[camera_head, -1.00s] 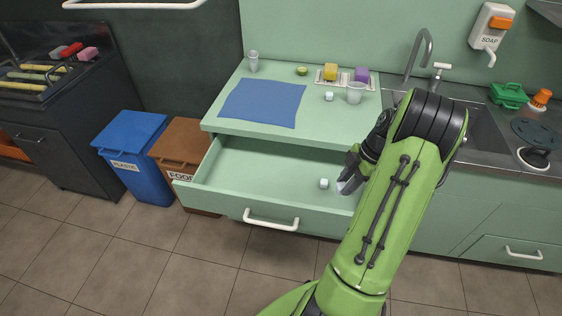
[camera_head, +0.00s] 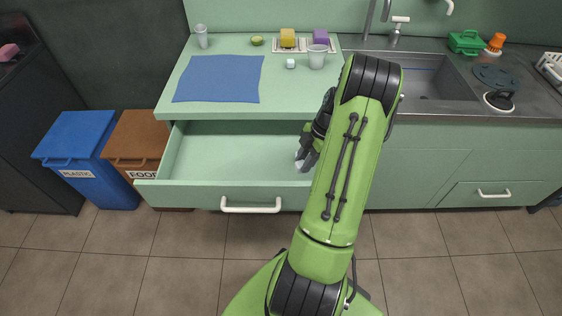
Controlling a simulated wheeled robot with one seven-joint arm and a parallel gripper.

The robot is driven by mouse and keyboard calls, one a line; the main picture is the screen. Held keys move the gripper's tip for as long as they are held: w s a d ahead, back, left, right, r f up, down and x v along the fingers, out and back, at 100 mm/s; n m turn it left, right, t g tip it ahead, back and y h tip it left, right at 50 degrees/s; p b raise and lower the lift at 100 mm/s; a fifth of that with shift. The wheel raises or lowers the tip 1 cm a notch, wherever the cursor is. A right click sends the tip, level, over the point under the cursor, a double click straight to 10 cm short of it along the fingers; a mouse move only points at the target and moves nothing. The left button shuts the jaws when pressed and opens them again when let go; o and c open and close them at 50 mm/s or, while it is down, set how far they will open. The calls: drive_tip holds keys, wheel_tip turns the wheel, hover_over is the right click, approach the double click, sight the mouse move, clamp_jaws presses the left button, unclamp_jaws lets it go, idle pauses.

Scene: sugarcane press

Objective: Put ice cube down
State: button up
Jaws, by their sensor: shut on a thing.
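My gripper (camera_head: 302,162) reaches down into the open drawer (camera_head: 232,150), at its right side. It is shut on an ice cube, which is mostly hidden; only a pale patch shows at the fingertips. I cannot tell whether the cube touches the drawer bottom. Another white ice cube (camera_head: 291,63) sits on the green counter (camera_head: 200,98), in front of the sponges and left of a clear cup (camera_head: 317,57). The visible drawer bottom is bare.
A blue mat (camera_head: 218,79) lies on the counter, with a second cup (camera_head: 201,36) behind it. A yellow sponge (camera_head: 287,38) and a purple sponge (camera_head: 320,37) stand at the back. The sink (camera_head: 425,78) is to the right. A blue bin (camera_head: 78,150) and brown bin (camera_head: 135,145) stand left.

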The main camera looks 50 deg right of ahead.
wheel_tip(320, 180, down, 8)
drive_tip(key=shift+w+r+b, duration=0.1)
drive_tip(key=shift+b, duration=0.9)
clamp_jaws()
drive_tip(key=o, duration=1)
unclamp_jaws()
